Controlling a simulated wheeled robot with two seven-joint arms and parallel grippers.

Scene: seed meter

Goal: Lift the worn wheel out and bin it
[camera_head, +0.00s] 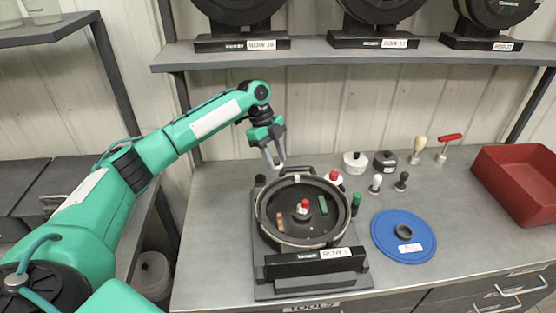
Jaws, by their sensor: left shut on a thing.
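The seed meter (260,218) lies open on the bench, a round black housing on a dark base labelled ROW 5. Inside it are a red-topped hub (303,206), an orange strip (280,221) and a green strip (323,205). I cannot tell which part is the worn wheel. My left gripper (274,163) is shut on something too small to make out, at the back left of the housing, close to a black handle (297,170). A red bin (513,183) stands at the right. My right gripper is out of view.
White and black knobbed pots (355,162) and small upright plugs (376,184) stand right of the meter. A wooden-handled tool (418,149) and a red T-handled tool (449,145) stand at the back. A shelf (340,53) with more meters hangs above. The bench's front left is bare.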

